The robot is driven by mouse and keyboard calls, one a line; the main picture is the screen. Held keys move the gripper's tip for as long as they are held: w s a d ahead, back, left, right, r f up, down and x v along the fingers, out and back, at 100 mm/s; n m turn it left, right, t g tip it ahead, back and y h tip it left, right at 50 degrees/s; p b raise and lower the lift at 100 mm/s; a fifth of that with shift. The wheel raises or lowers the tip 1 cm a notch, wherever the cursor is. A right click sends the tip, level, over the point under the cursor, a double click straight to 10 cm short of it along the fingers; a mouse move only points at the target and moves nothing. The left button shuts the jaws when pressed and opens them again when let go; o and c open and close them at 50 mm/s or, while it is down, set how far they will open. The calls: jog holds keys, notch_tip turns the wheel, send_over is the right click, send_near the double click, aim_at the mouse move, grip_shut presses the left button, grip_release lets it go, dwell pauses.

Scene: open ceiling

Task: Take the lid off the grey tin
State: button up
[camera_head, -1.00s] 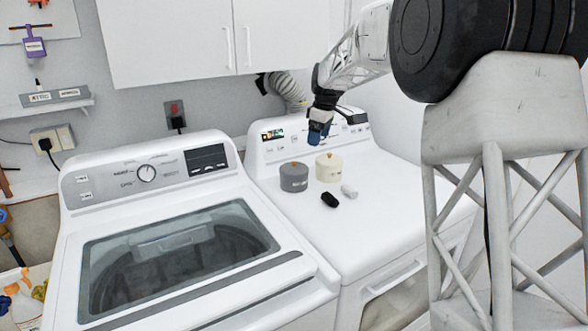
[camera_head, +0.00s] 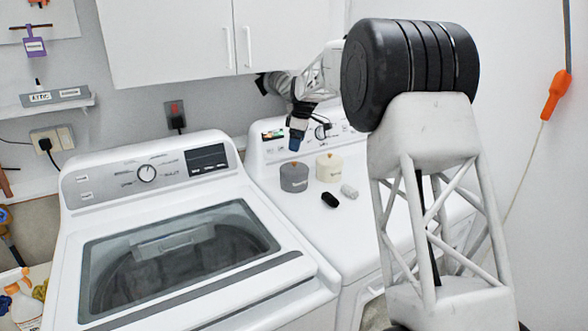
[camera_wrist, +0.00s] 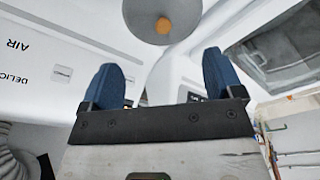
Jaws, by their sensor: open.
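The grey tin (camera_head: 294,180) stands upright with its lid on, on top of the right-hand white machine. In the wrist view the tin (camera_wrist: 143,14) shows at the top edge, partly cut off, with an orange-brown knob (camera_wrist: 163,26) on its lid. My gripper (camera_head: 295,147) hangs above the tin with its blue fingers pointing down, close over the lid but apart from it. In the wrist view the gripper (camera_wrist: 160,60) is open, with nothing between its fingers, and the knob lies beyond the fingertips, roughly midway between them.
A small black object (camera_head: 330,200) and a small light grey one (camera_head: 349,191) lie in front. The machine's control panel (camera_head: 345,130) rises behind. A washer (camera_head: 180,240) with a glass lid stands left.

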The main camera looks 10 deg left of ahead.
aim_at(294, 162)
jog(key=shift+a+f, duration=0.15)
jog(key=shift+f, duration=1.1)
jog(key=shift+f, duration=0.1)
jog(key=shift+s+a+f, duration=0.15)
jog(key=shift+f, duration=1.1)
jog(key=shift+s+a+f, duration=0.1)
jog(key=shift+s+f, duration=0.05)
jog(key=shift+f, duration=1.1)
jog(key=shift+f, duration=0.2)
grip_shut()
